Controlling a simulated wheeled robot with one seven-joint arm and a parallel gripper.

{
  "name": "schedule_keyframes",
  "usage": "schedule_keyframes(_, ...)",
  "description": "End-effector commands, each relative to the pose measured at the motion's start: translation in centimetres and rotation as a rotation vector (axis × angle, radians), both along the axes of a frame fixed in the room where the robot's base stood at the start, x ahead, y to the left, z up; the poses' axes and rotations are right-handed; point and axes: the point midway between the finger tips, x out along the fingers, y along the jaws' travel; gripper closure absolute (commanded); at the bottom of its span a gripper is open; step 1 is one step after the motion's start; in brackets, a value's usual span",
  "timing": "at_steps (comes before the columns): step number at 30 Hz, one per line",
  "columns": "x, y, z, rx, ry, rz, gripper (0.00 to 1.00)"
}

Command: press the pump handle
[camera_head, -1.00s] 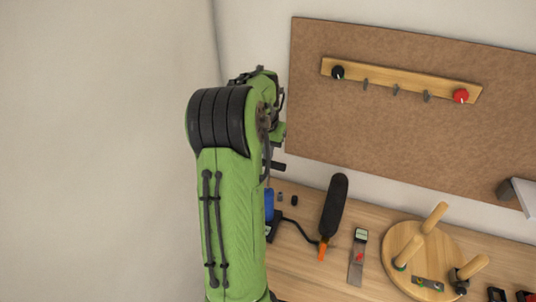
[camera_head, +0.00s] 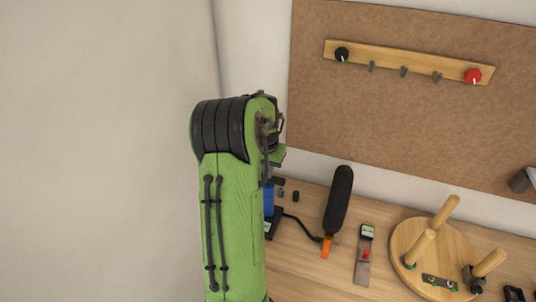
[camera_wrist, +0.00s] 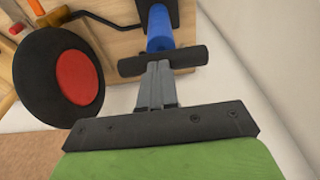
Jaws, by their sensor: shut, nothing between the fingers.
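The pump has a blue barrel (camera_wrist: 160,30) and a black crossbar handle (camera_wrist: 188,57), seen at the top middle of the wrist view. In the head view the blue barrel (camera_head: 269,199) and the handle's end (camera_head: 279,181) show just right of my green arm, which hides the rest. My gripper (camera_wrist: 158,70) is shut and empty. Its fingertips meet the middle of the handle bar and seem to rest on it; exact contact is hard to tell. The bar sits close to the barrel's top.
A black wheel with a red centre (camera_wrist: 75,78) stands beside the pump, joined by a black hose (camera_head: 302,225). A metal plate tool (camera_head: 363,258) and a round wooden peg base (camera_head: 405,240) lie further right. A brown pegboard (camera_head: 400,130) stands behind.

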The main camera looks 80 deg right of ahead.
Motion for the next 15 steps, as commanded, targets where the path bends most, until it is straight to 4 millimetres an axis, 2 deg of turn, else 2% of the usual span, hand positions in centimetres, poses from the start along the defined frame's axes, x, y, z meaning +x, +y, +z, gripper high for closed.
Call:
schedule_keyframes(1,-0.02,0.20,-1.71,0.010,0.002,0.001,1.00)
schedule_keyframes(3,-0.02,0.22,-2.32,0.011,0.002,0.001,1.00)
schedule_keyframes(15,-0.02,0.36,-2.53,0.017,0.003,0.000,1.00)
